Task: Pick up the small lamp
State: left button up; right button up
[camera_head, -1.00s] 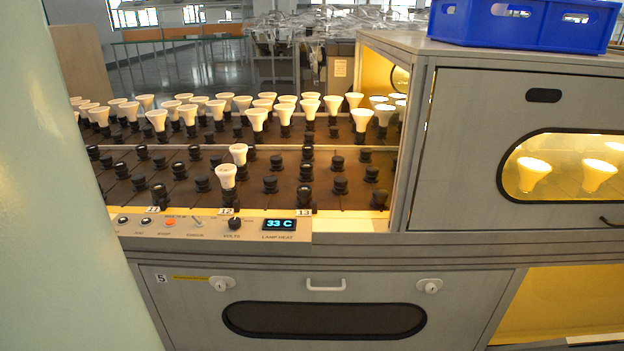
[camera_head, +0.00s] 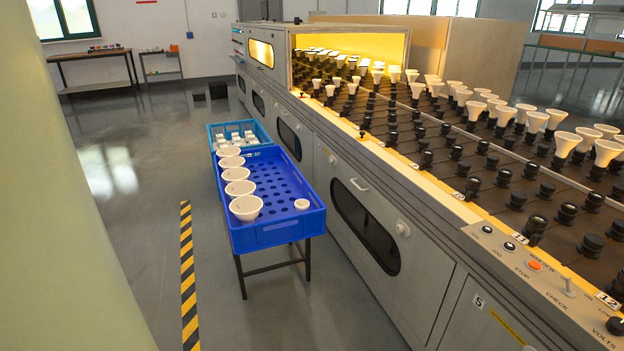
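A small white lamp (camera_head: 301,204) sits by itself near the front right corner of a blue crate (camera_head: 262,234). Several larger white cone-shaped lamps (camera_head: 246,206) stand in a row along the crate's left side. The rest of the crate's holes look empty. More white lamps (camera_head: 527,115) stand in black sockets on the rack to the right, and some of these are also small. Neither of my grippers is in view.
The crate rests on a dark-legged stand beside the grey cabinet (camera_head: 430,270). A lighter blue crate (camera_head: 218,128) with small white items is behind it. A yellow-black floor stripe (camera_head: 188,275) runs left of the stand. The floor (camera_head: 120,130) further left is clear.

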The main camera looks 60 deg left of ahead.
aim_at(302, 205)
jog(key=u, duration=1.95)
jog(key=i+z, duration=0.1)
jog(key=i, duration=0.1)
